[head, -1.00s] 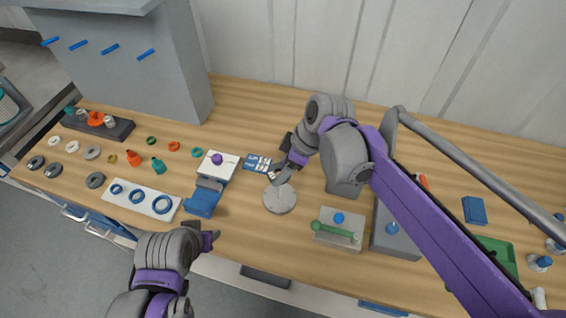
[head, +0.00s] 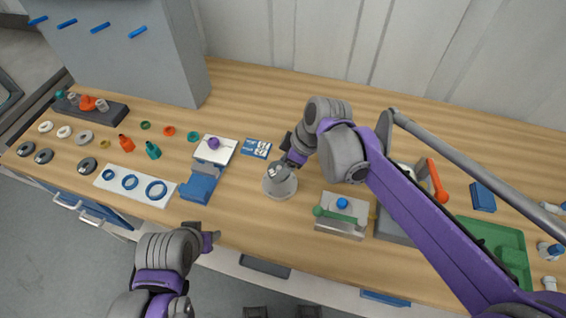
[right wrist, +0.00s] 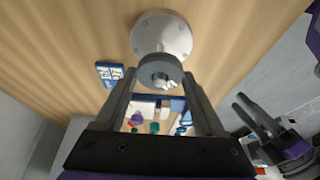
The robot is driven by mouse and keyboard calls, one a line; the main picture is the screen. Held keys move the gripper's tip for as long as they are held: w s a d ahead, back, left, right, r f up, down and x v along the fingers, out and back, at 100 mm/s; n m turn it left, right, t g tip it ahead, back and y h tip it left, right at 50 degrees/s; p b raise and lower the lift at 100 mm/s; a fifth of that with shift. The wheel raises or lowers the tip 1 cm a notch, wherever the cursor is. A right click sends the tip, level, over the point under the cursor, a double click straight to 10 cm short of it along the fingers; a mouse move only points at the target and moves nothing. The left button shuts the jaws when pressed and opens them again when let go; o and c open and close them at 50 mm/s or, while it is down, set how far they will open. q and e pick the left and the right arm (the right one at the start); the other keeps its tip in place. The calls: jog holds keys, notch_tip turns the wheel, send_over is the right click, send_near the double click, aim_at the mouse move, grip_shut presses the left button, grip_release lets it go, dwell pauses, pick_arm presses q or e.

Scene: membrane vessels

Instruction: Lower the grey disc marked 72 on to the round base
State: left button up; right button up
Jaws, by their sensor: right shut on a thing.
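The round base (head: 280,190) is a pale grey round plate on the bench, in front of my right gripper. It also shows at the top of the right wrist view (right wrist: 163,34). My right gripper (head: 283,169) is shut on a small grey disc (head: 278,173). In the right wrist view the disc (right wrist: 160,70) sits between the fingertips, has a central opening, and overlaps the base's near edge. I cannot read its mark or tell whether it touches the base. My left gripper (head: 208,241) hangs near the bench's front edge, away from the base; its jaw opening is unclear.
A blue stand with a white plate (head: 215,150) is left of the base, and a blue-white card (head: 257,148) behind it. A grey block with a green-handled bar (head: 340,229) is close on the right. Several grey rings (head: 87,165) lie far left.

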jog(key=shift+f, duration=0.45)
jog(key=o, duration=1.3)
jog(key=shift+r, duration=0.1)
jog(key=v, duration=1)
jog(key=shift+d+r, duration=0.15)
jog(key=shift+r, duration=0.1)
jog(key=shift+s, duration=0.1)
